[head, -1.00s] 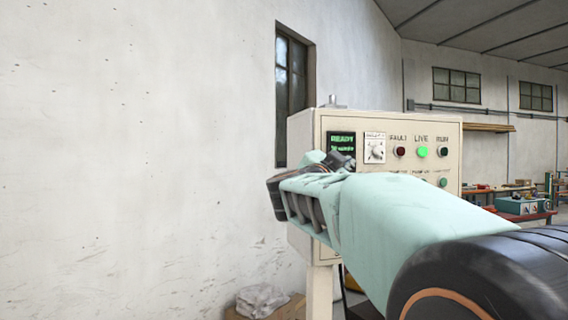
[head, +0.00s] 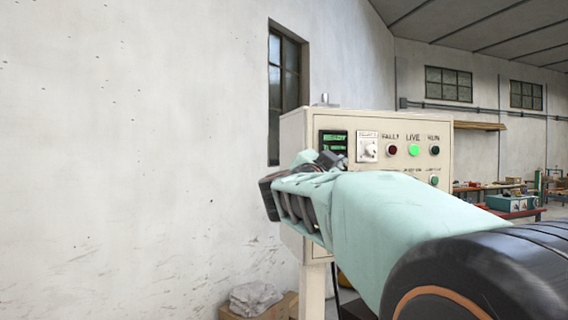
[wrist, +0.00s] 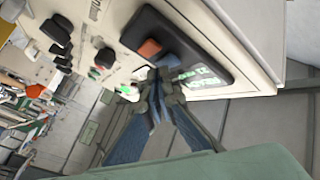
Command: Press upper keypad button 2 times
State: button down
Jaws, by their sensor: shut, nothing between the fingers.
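The cream control cabinet (head: 382,123) carries a dark panel with a green-lit display (head: 334,138), partly covered by my arm in the head view. In the wrist view the dark panel (wrist: 205,62) holds an orange button (wrist: 150,48), with green text (wrist: 196,74) beside it. I cannot tell for sure which part is the upper keypad button. My gripper (wrist: 157,80) is shut and empty, its tips close in front of the dark panel, below the orange button in the picture. Contact cannot be told. In the head view my gripper (head: 328,158) is mostly hidden behind my wrist.
Right of the display are a dial (head: 367,149), a red lamp (head: 391,150), a lit green lamp (head: 413,150) and a dark lamp (head: 434,149). A wall (head: 130,150) stands on the left. A cardboard box (head: 262,306) lies on the floor below.

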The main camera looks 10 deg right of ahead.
jog(key=shift+s, duration=0.45)
jog(key=s, duration=0.5)
jog(key=shift+s+d+r, duration=0.1)
jog(key=shift+r, duration=0.05)
dwell(2.2)
